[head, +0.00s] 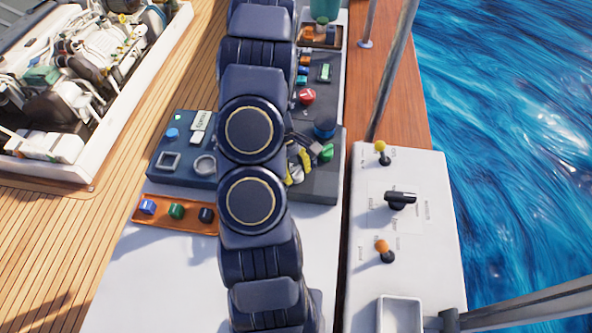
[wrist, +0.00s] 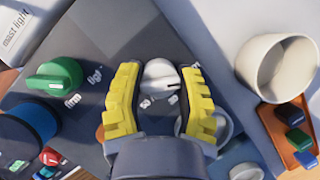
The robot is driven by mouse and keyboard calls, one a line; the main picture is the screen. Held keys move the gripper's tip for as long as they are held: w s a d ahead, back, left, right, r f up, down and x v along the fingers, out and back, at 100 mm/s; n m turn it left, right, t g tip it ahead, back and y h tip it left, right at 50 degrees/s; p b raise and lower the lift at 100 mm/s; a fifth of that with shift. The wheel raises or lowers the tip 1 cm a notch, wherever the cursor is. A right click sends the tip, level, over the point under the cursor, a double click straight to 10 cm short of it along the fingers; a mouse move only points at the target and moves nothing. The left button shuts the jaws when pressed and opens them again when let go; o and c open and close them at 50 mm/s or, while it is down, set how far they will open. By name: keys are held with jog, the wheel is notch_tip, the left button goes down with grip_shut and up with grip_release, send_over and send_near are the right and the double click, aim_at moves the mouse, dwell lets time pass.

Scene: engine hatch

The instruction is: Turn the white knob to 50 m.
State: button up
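The white knob (wrist: 160,76) is on the dark panel, between the fingertips of my gripper (wrist: 161,85) in the wrist view. The yellow fingers stand open on either side of it, with a gap showing on both sides. The knob's pointer mark faces right in the wrist view. Small white markings lie just below the knob, too small to read surely. In the head view my gripper (head: 299,168) is low over the panel's right part, left of the green knob (head: 327,153); the arm hides much of the panel and I cannot clearly make out the white knob there.
A green knob (wrist: 54,75) and a dark blue-topped knob (wrist: 30,125) are to the left in the wrist view. A white cup (wrist: 254,66) and an orange tray (wrist: 263,118) with coloured blocks are to the right. A white console (head: 425,240) with switches stands right in the head view.

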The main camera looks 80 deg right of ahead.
jog(key=shift+m, duration=0.4)
jog(key=m+t+y, duration=0.1)
jog(key=m, duration=0.3)
jog(key=shift+m+t, duration=0.3)
jog(key=shift+t, duration=0.1)
jog(key=m+t, duration=0.2)
jog(key=m, duration=0.4)
jog(key=m+t, duration=0.1)
jog(key=m, duration=0.2)
jog(key=m+t, duration=0.1)
jog(key=m, duration=0.1)
jog(key=shift+m+h, duration=0.4)
jog(key=m, duration=0.2)
jog(key=m+t+h, duration=0.1)
jog(key=m, duration=0.2)
jog(key=shift+t+h, duration=0.3)
jog(key=shift+m, duration=0.3)
jog(key=o, duration=1.1)
